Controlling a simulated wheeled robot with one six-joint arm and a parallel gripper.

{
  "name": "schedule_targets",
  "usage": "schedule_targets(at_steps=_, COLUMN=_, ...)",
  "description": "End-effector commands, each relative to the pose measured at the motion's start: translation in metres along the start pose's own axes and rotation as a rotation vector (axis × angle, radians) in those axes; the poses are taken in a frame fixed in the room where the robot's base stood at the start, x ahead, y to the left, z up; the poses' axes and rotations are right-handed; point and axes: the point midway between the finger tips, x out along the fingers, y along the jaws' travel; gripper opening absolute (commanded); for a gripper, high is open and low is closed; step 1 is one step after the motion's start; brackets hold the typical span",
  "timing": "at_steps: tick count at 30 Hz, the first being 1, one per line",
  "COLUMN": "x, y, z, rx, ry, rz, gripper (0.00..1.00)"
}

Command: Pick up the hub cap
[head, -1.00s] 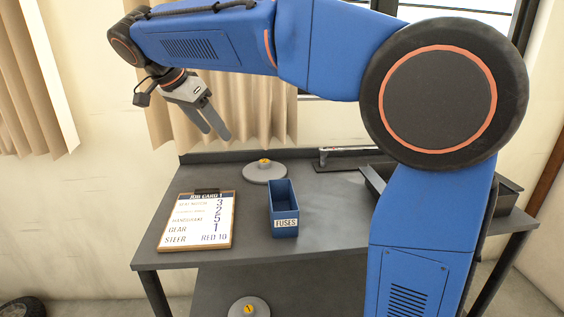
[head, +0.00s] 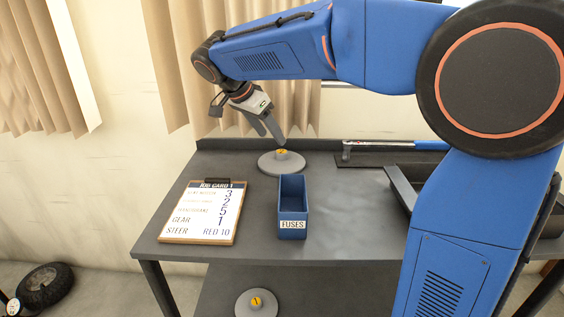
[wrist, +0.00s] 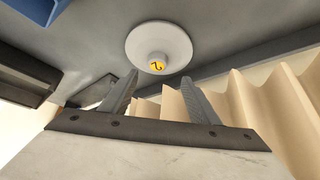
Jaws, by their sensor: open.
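A round grey hub cap (head: 281,164) with a yellow-topped knob lies on the workbench near its back edge. In the wrist view the hub cap (wrist: 159,46) shows beyond the fingertips, its knob marked with a dark figure that looks like a 2. My gripper (head: 273,139) is open and empty, pointing down just above the hub cap and apart from it. In the wrist view my gripper (wrist: 160,82) has its fingers spread to either side below the knob. A second similar hub cap (head: 256,304) lies on the lower shelf.
A blue bin labelled FUSES (head: 292,222) stands just in front of the hub cap. A job card clipboard (head: 206,238) lies to the left. A blue-handled tool (head: 390,145) and a dark tray (head: 404,186) are on the right. A wheel (head: 45,288) is on the floor.

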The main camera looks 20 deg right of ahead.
Motion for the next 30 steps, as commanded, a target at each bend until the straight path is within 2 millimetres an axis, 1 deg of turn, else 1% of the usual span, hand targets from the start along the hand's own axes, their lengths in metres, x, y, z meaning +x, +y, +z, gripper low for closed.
schedule_targets(at_steps=1, x=0.007, y=0.0, z=0.0, rx=0.001, ry=0.0, rz=0.002, gripper=0.55)
schedule_targets(at_steps=3, x=0.013, y=0.001, z=0.0, rx=0.0, ry=0.0, rz=0.002, gripper=0.55)
schedule_targets(at_steps=8, x=0.02, y=0.001, z=0.0, rx=0.0, ry=0.0, rz=0.0, gripper=0.55)
schedule_targets(at_steps=10, x=0.026, y=0.002, z=0.001, rx=-0.001, ry=0.0, rz=0.002, gripper=0.55)
schedule_targets(at_steps=15, x=0.049, y=0.008, z=0.004, rx=-0.001, ry=0.001, rz=0.003, gripper=0.55)
schedule_targets(at_steps=19, x=0.064, y=0.007, z=0.004, rx=-0.001, ry=0.001, rz=0.002, gripper=0.55)
schedule_targets(at_steps=23, x=0.07, y=0.007, z=0.004, rx=0.0, ry=0.001, rz=0.0, gripper=0.55)
schedule_targets(at_steps=29, x=0.07, y=0.007, z=0.004, rx=0.0, ry=0.001, rz=0.0, gripper=0.55)
schedule_targets(at_steps=30, x=0.07, y=0.007, z=0.004, rx=0.0, ry=0.001, rz=0.0, gripper=0.51)
